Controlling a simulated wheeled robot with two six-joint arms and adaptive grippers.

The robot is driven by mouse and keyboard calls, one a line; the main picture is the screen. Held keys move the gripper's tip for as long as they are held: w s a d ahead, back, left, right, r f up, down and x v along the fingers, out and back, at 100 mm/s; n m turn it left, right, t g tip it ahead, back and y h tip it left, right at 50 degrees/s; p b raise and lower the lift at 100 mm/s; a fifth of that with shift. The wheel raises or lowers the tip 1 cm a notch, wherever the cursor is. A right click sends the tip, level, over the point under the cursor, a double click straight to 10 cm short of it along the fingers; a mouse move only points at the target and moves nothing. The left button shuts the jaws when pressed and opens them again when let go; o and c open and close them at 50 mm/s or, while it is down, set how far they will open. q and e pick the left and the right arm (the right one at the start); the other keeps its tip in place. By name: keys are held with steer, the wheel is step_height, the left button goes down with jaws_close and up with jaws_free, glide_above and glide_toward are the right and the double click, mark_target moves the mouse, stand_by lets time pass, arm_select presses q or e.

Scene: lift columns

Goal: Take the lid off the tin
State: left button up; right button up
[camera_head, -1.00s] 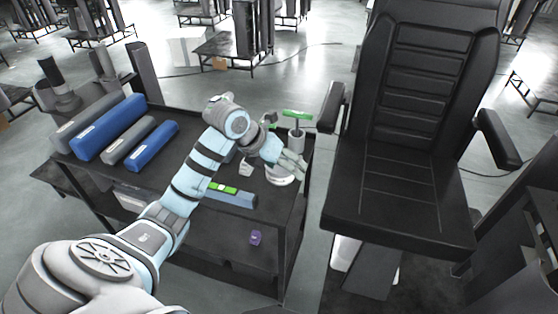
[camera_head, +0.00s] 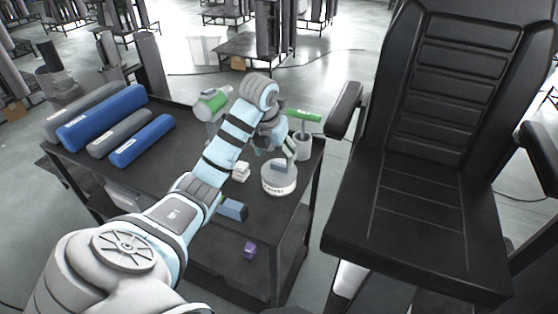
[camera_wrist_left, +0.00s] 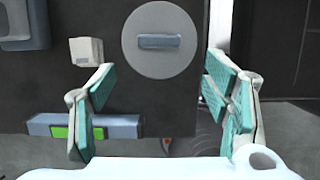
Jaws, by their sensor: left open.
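The tin (camera_head: 279,188) is a short, round, light-grey can with dark lettering, upright on the dark cart top. Its grey lid (camera_wrist_left: 160,62) is on it, with a blue-grey bar handle (camera_wrist_left: 158,41) across the middle. The handle also shows in the head view (camera_head: 281,166). My left gripper (camera_head: 276,151) is above the tin, pointing down. In the left wrist view my left gripper (camera_wrist_left: 160,82) is open and empty, its teal-padded fingers wide apart. The lid lies beyond the fingertips, near the middle. My right gripper is not in view.
A small white block (camera_head: 241,172) and a blue-grey bar with green (camera_wrist_left: 63,131) lie left of the tin. A green-handled thing (camera_head: 304,116) stands in a grey cup (camera_head: 301,143) behind it. Blue and grey rolls (camera_head: 143,140) fill the cart's left. A black chair (camera_head: 425,200) stands right.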

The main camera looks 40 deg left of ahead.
mark_target(279, 164)
arm_select(q)
steer(key=x, duration=0.3)
steer(key=w+b+x, duration=0.1)
steer(key=x, duration=0.2)
steer(key=shift+w+a+f, duration=0.1)
steer(key=shift+a, duration=0.15)
steer(key=shift+f, duration=0.1)
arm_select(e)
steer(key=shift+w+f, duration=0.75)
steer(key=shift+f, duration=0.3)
arm_select(q)
steer(key=shift+c, duration=0.4)
steer(key=c, duration=1.2)
